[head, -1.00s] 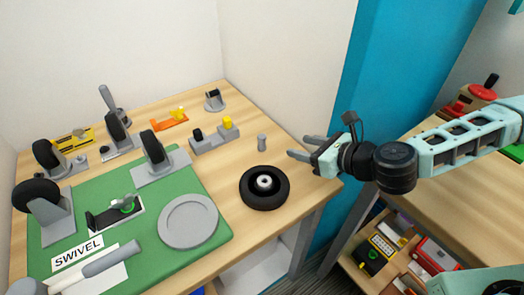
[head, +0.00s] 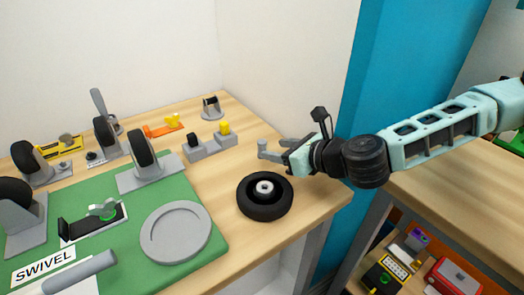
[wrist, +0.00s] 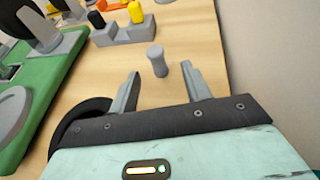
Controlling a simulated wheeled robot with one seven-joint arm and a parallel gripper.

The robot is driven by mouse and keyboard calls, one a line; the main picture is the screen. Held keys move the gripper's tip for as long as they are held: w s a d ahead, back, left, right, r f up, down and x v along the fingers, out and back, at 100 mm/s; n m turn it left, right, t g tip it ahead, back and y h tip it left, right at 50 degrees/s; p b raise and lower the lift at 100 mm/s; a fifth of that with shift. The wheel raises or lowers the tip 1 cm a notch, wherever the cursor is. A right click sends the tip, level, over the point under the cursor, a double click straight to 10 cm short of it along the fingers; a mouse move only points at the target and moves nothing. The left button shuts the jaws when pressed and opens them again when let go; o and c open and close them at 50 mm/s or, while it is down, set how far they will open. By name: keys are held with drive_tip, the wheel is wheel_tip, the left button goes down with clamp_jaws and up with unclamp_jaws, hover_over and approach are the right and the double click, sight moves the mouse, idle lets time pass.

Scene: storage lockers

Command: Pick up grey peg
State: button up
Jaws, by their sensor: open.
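The grey peg (wrist: 158,62) is a small, short cylinder with a narrower waist, upright on the wooden tabletop. In the wrist view it appears between the tips of my two fingers, slightly ahead of them, with wood showing around it. In the head view the peg (head: 262,149) is at my fingertips, partly overlapped by them. My gripper (head: 277,150) is open and empty, low over the table and reaching in from the right. Whether a finger touches the peg I cannot tell.
A black wheel (head: 265,212) lies just in front of my gripper, close to the left finger in the wrist view. A grey block with black and yellow pegs (head: 208,144) stands behind left. A green mat (head: 120,255) holds casters and a round grey plate (head: 176,248). A white wall rises behind.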

sight(266, 147)
drive_tip(key=shift+x, duration=2.95)
drive_tip(key=shift+a+r, duration=0.15)
clamp_jaws()
